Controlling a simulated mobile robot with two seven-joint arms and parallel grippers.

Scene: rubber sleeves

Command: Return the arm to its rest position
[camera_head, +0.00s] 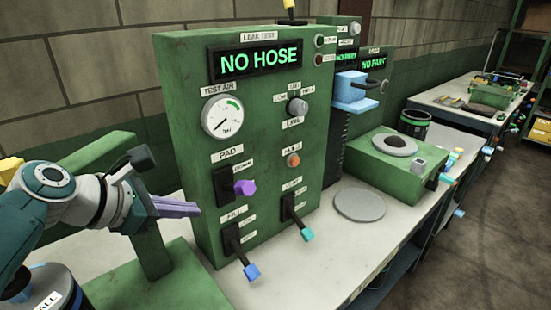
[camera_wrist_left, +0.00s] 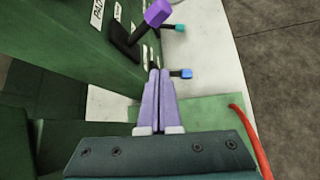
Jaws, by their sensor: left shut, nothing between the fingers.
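My left gripper (camera_head: 188,207) comes in from the left in the head view, in front of the left part of the green leak test panel (camera_head: 262,100). Its purple fingers are shut with nothing between them. In the left wrist view the shut fingers (camera_wrist_left: 159,80) point toward the levers on the panel. The purple-knobbed PAD lever (camera_head: 245,187) is to the right of the fingertips in the head view. It also shows at the top of the left wrist view (camera_wrist_left: 158,13). My right gripper is in neither view.
Blue (camera_head: 251,271) and teal (camera_head: 307,234) lever knobs stick out low on the panel. The panel reads NO HOSE. A green stand (camera_head: 150,245) is by my left arm. A grey disc (camera_head: 360,204) and a green box (camera_head: 400,165) are to the right on the white bench (camera_head: 310,275).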

